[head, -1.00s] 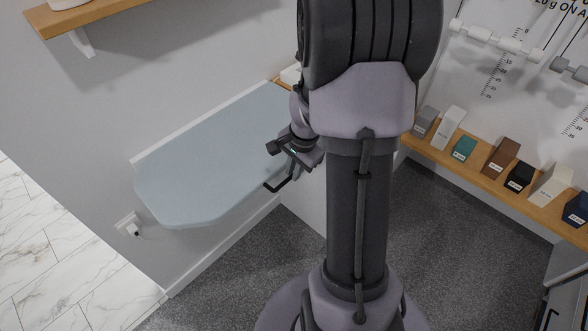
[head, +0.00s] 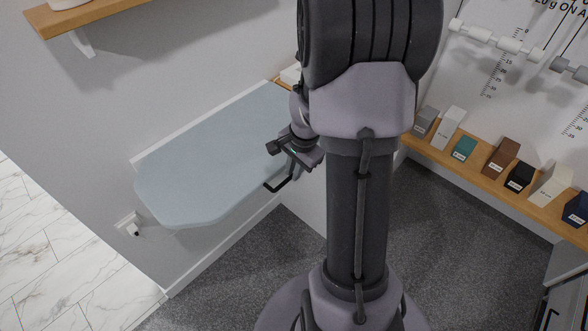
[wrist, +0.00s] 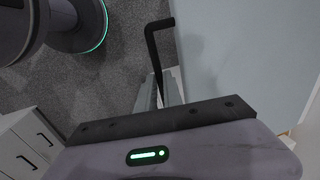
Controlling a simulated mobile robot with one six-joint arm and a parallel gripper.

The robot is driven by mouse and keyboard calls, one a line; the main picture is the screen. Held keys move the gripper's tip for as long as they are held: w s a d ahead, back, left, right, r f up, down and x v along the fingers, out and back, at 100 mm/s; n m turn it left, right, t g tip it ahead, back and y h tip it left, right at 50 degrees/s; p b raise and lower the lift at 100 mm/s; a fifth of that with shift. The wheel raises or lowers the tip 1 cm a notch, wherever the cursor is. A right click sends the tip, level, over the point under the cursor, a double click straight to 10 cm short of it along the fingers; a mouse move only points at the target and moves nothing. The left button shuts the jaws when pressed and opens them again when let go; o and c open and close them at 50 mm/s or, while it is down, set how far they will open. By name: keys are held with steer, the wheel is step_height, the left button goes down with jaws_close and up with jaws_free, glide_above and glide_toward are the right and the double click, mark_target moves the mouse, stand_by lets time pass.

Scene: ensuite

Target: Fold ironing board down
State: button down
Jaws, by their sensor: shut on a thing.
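The ironing board (head: 210,160) is a pale blue-grey panel standing out from the grey wall in the head view. It also fills the right side of the wrist view (wrist: 235,50). A bent black handle (head: 279,187) is at its near edge. In the wrist view the handle (wrist: 152,50) runs down between my fingers. My gripper (wrist: 160,93) is shut on the handle at the board's edge. In the head view my gripper (head: 292,160) is partly hidden by my arm, and the far right end of the board is hidden too.
A wall socket with a plug (head: 129,225) is below the board's left end. A wooden shelf (head: 90,15) is above left. A wooden ledge with several small boxes (head: 490,170) runs along the right. Dark carpet (head: 235,275) below the board is clear.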

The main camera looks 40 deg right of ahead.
steer(key=r+p, duration=0.1)
steer(key=r, duration=0.1)
steer(key=r+p, duration=0.2)
steer(key=r, duration=0.1)
steer(key=r+p, duration=0.2)
steer(key=shift+w+r, duration=0.15)
steer(key=shift+w, duration=0.2)
steer(key=c, duration=1.6)
jaws_free()
steer(key=shift+w+f, duration=0.15)
steer(key=shift+f, duration=0.1)
steer(key=shift+o, duration=0.5)
steer(key=shift+w, duration=0.15)
steer(key=s+r+p, duration=0.2)
steer(key=r+p, duration=0.1)
steer(key=r, duration=0.5)
steer(key=s+r+p, duration=0.1)
steer(key=r+p, duration=0.2)
steer(key=r, duration=0.6)
steer(key=shift+s+d, duration=0.15)
steer(key=shift+s, duration=0.2)
